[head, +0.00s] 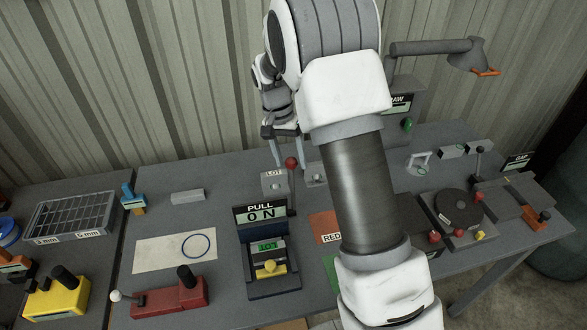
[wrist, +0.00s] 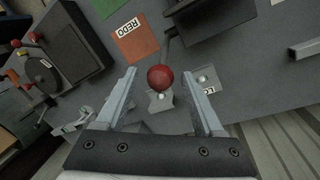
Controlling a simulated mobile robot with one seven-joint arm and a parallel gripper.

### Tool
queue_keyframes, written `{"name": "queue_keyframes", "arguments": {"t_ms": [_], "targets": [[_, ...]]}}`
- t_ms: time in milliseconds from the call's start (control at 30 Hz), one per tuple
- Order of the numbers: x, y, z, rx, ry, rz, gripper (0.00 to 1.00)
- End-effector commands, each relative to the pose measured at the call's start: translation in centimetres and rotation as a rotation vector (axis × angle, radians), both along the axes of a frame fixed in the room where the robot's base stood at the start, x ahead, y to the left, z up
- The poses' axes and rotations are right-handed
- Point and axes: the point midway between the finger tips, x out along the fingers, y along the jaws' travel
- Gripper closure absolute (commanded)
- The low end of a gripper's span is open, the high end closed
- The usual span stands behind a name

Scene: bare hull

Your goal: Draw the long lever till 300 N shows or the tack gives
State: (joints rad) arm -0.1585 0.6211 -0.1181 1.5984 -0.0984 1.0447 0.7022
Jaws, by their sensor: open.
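The long lever (head: 291,190) stands upright at the right side of the pull tester, topped by a red ball knob (head: 291,163). The tester's display (head: 260,214) reads PULL 0 N. My gripper (head: 287,160) is open at the knob, pointing down. In the wrist view the red knob (wrist: 160,78) appears between the two spread fingers (wrist: 159,72), with a gap on each side. I cannot tell whether it is level with the fingertips. The tack is not clearly seen.
A LOT-marked grey block (head: 274,183) stands just behind the lever. An orange REDO mat (head: 326,227) lies right of the tester. A sheet with a blue ring (head: 175,252) and a red tool (head: 170,297) lie left. My arm hides part of the bench.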

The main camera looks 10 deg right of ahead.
Motion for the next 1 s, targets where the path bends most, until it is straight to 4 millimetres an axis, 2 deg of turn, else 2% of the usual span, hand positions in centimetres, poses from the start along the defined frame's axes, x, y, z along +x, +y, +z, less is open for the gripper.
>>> {"name": "queue_keyframes", "arguments": {"t_ms": [100,300,633,667,1000], "targets": [[-0.3,-0.4,-2.0,0.000,0.004,-0.001,0.30],[-0.4,-0.6,-3.8,0.000,0.000,0.000,0.30],[-0.5,-0.7,-4.3,0.000,0.000,0.000,0.30],[-0.5,-0.7,-4.2,0.000,0.000,0.000,0.34],[-0.5,-0.7,-4.2,0.001,-0.001,0.000,0.95]]}}
